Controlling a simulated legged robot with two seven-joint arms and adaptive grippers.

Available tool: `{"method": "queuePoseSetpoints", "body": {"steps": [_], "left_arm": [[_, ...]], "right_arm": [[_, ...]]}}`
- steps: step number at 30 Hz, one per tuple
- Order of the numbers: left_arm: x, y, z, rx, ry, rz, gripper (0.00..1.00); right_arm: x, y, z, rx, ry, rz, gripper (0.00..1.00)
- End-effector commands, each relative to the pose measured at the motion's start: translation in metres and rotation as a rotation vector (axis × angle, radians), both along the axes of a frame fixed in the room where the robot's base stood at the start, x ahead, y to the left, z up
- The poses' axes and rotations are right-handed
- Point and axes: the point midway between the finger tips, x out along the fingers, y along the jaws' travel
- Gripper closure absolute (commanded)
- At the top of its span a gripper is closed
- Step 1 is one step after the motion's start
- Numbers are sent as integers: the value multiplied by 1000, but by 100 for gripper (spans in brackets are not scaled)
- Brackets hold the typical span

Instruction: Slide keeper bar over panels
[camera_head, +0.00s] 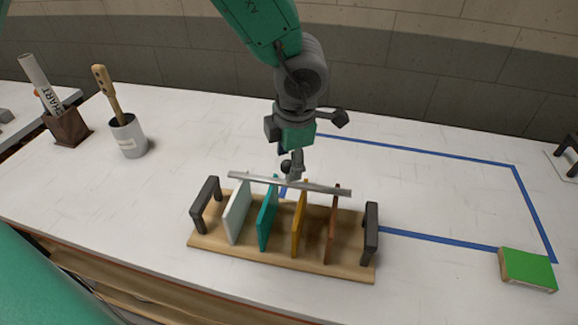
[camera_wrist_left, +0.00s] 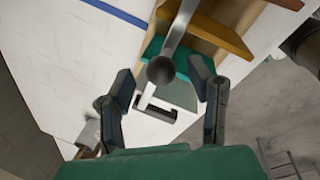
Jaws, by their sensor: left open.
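The keeper bar (camera_head: 325,188) is a thin silver bar with a dark round knob (camera_wrist_left: 160,70). It spans above the tops of the panels, slightly tilted in the picture; I cannot tell whether it touches them. A white panel (camera_head: 236,212), a teal panel (camera_head: 267,218), a yellow panel (camera_head: 299,225) and a brown panel (camera_head: 332,232) stand upright in a wooden rack (camera_head: 220,245) with dark end brackets (camera_head: 371,231). My left gripper (camera_head: 291,167) is open at the bar's knob. In the left wrist view its fingers (camera_wrist_left: 166,85) are spread on either side of the knob, apart from it.
A cup with a wooden-handled tool (camera_head: 128,137) and a brown holder with a rolled chart (camera_head: 67,128) stand at the left. A green block (camera_head: 527,269) lies at the right.

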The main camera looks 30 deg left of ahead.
Motion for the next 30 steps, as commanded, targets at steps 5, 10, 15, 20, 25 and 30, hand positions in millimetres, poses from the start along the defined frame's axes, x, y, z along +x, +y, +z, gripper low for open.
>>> {"method": "queuePoseSetpoints", "body": {"steps": [5, 10, 15, 20, 25, 30], "left_arm": [[2, 3, -19, 1, 0, 0, 53], [3, 3, -23, 0, -1, -1, 53], [3, 3, -23, 0, -1, -1, 53], [3, 3, -23, 0, -1, -1, 98], [1, 3, -23, 0, 0, -1, 100], [-16, -2, -22, -1, 0, -2, 100]], "right_arm": [[0, 0, -1, 0, 0, 0, 60], [0, 0, -1, 0, 0, 0, 60], [0, 0, -1, 0, 0, 0, 60], [0, 0, -1, 0, 0, 0, 60], [0, 0, -1, 0, 0, 0, 60], [0, 0, 1, 0, 0, 0, 60]]}}
